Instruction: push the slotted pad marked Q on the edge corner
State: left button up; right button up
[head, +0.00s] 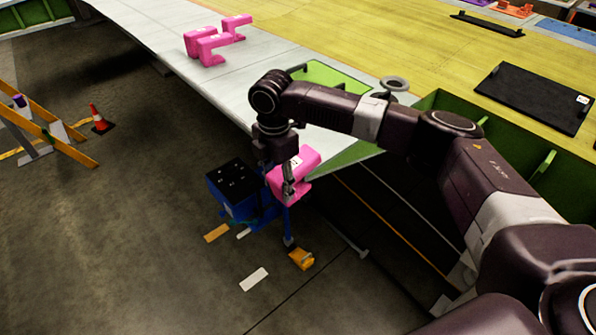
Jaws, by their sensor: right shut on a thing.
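My right gripper (287,186) is shut on a pink slotted pad (306,166) with a small white label. The mark on the label is too small to read. The pad is held at the near edge of the wing, beside the corner where the grey skin (228,84) meets a green part (352,153). I cannot tell whether the pad's slot is around the edge or only beside it. My arm hides part of the corner. My left gripper is not in view.
More pink pads (210,46) stand on the wing farther back along the edge. A grey ring (394,84) and a black panel (535,98) lie on top. A blue stand (232,190) is on the floor below. A cone (99,119) and a barrier (48,133) are at left.

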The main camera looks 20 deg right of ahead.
aim_at(295, 162)
jog(key=s+a+p, duration=0.2)
jog(key=a+p, duration=0.1)
jog(key=a, duration=0.2)
jog(key=shift+a+r, duration=0.15)
jog(key=shift+a, duration=0.25)
dwell(0.4)
jog(key=shift+d, duration=0.15)
jog(key=shift+w+d+r+g+y+p, duration=0.2)
jog(key=shift+d+y, duration=0.2)
jog(key=shift+d, duration=0.2)
jog(key=shift+w+d+r+g+y+p, duration=0.1)
jog(key=shift+w+d+r+y, duration=0.15)
jog(key=shift+d+y, duration=0.25)
jog(key=shift+w+d+r+g+y+p, duration=0.1)
jog(key=shift+w+d+r+y+p, duration=0.15)
jog(key=shift+d, duration=0.4)
jog(key=shift+p, duration=0.5)
dwell(0.3)
jog(key=shift+d, duration=0.1)
jog(key=shift+w+d+f+b, duration=0.1)
jog(key=shift+w+d+b, duration=0.2)
jog(key=shift+d, duration=0.7)
jog(key=shift+w+d+f+b, duration=0.1)
jog(key=shift+w+d, duration=0.35)
jog(key=shift+d, duration=0.6)
jog(key=shift+w+d+b, duration=0.2)
jog(key=shift+w+d, duration=0.15)
jog(key=shift+d, duration=0.65)
jog(key=shift+d, duration=0.1)
